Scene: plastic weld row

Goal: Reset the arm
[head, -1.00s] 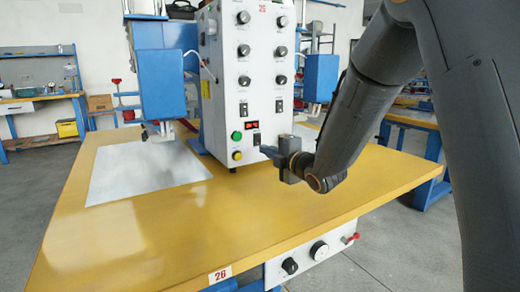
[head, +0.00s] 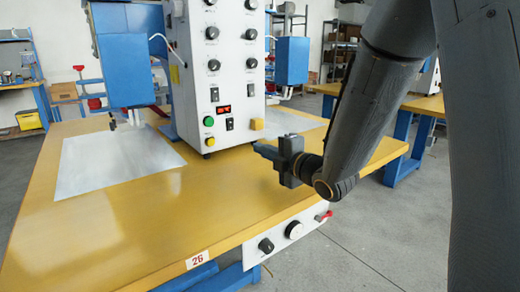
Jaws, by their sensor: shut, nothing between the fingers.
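My gripper (head: 262,150) is at the end of my dark grey arm, right of centre in the head view. It is shut and empty, pointing left. It hangs above the yellow table (head: 120,232), in front of the right part of the white control box (head: 215,75). The box has rows of black knobs, a small red display (head: 224,109), a green button (head: 208,121), a yellow button (head: 210,142) and a black switch (head: 230,125). A gap shows between the fingertips and the box face.
A metal sheet (head: 110,162) lies on the table's left part. Blue press heads (head: 127,55) flank the box. Below the front edge, by the label 26 (head: 197,259), is a white panel (head: 285,238) with knobs and a red-tipped lever. Open floor lies at the right.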

